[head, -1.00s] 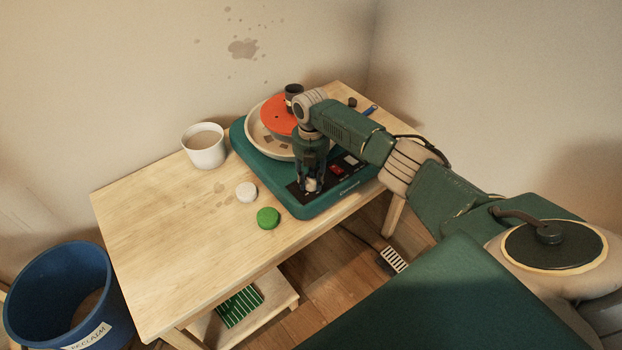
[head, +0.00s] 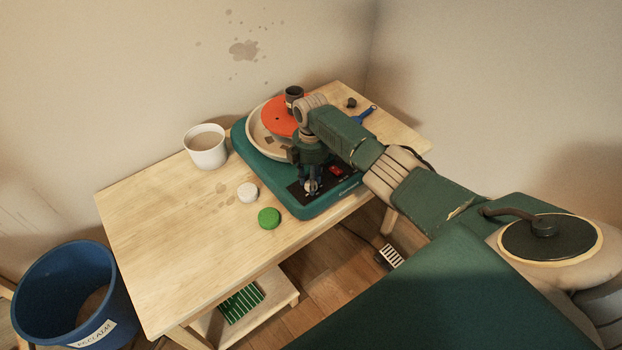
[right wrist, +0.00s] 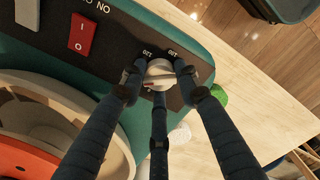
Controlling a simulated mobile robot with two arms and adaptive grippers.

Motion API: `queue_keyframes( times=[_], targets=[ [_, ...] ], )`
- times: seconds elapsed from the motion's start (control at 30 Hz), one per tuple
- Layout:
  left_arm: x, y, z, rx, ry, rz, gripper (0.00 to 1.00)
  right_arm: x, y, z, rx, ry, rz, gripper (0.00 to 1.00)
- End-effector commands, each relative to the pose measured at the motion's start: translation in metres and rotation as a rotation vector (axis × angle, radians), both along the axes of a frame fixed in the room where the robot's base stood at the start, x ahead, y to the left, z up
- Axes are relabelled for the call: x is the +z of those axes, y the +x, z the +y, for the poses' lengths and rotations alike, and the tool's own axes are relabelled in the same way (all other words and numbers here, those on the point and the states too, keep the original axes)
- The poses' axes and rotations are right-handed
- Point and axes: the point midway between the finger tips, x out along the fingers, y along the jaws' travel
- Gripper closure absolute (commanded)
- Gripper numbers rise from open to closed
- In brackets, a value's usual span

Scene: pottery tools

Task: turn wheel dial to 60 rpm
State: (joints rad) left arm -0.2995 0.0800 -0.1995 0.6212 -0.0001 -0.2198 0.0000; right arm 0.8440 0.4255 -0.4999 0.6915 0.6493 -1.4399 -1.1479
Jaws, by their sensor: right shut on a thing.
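The pottery wheel has a green base (head: 243,150) with a black control panel (head: 296,193) at its front corner. My right gripper (head: 311,184) points down at this panel. In the right wrist view its three dark fingers (right wrist: 160,80) are closed around the pale dial (right wrist: 159,72), touching its sides. The dial bears a ridge and a small red mark. Printed labels beside it are partly legible and partly covered by the fingers, so I cannot read the setting. A red rocker switch (head: 337,170) sits beside it on the panel. My left gripper is not in view.
The wheel carries a cream splash pan (head: 257,138) and an orange disc (head: 273,118) with a dark cup (head: 293,97). A blue bucket (head: 45,290) stands at left.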

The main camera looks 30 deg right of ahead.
Motion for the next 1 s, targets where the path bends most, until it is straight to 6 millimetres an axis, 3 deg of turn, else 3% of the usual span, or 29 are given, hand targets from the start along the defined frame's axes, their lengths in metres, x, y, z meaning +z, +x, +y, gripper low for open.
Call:
queue_keyframes(
  times=[0.3,0.9,0.93,1.0],
  targets=[
    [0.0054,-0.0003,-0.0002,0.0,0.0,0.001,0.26,0.002,0.0018,-0.0007,-0.14,-0.002,-0.005,0.95],
    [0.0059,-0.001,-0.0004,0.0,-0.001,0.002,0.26,0.002,0.0022,-0.0011,-0.174,-0.003,-0.007,0.95],
    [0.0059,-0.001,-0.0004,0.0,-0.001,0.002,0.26,0.002,0.0022,-0.0011,-0.173,-0.003,-0.007,0.62],
    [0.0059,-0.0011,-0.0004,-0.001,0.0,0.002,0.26,0.002,0.0022,-0.0011,-0.173,-0.002,-0.006,0.49]
  ],
)
